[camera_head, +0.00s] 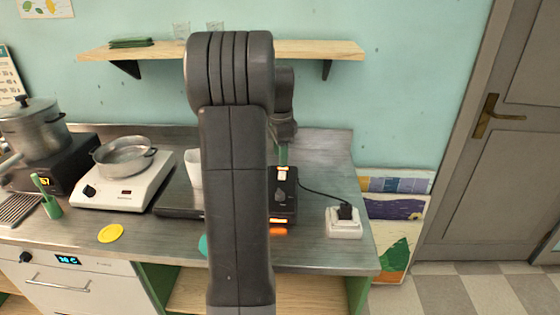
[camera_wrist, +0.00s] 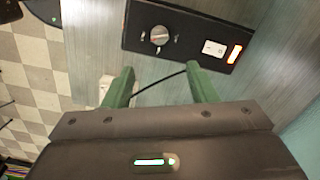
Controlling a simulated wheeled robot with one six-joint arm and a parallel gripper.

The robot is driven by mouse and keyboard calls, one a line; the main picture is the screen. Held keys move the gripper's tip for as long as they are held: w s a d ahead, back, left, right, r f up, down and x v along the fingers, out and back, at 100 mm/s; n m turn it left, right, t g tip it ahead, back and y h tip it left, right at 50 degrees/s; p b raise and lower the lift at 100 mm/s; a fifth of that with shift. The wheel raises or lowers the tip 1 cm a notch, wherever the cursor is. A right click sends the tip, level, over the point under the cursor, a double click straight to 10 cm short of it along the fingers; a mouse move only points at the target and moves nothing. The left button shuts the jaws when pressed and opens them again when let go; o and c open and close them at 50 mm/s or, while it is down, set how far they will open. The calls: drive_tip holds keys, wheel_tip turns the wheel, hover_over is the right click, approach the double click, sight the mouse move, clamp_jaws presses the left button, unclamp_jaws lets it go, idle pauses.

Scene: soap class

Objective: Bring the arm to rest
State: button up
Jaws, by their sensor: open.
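My gripper (camera_wrist: 160,66) is open, its two green fingers spread with nothing between them in the wrist view. In the head view my raised arm fills the middle. A green part of my gripper (camera_head: 283,154) shows just to its right, above the black unit (camera_head: 285,185) with a lit orange strip. The rest of my gripper is hidden there.
The metal worktop (camera_head: 315,255) holds a white hotplate (camera_head: 120,190) with a pan (camera_head: 124,157), a pot (camera_head: 33,130), a yellow disc (camera_head: 111,233), a white cup (camera_head: 193,170) and a white socket box (camera_head: 344,223). A wooden shelf (camera_head: 325,48) with glasses is behind my arm.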

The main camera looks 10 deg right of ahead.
sight(280, 191)
idle(0.3)
wheel_tip(280, 191, down, 14)
drive_tip(key=shift+r, duration=0.1)
idle(0.5)
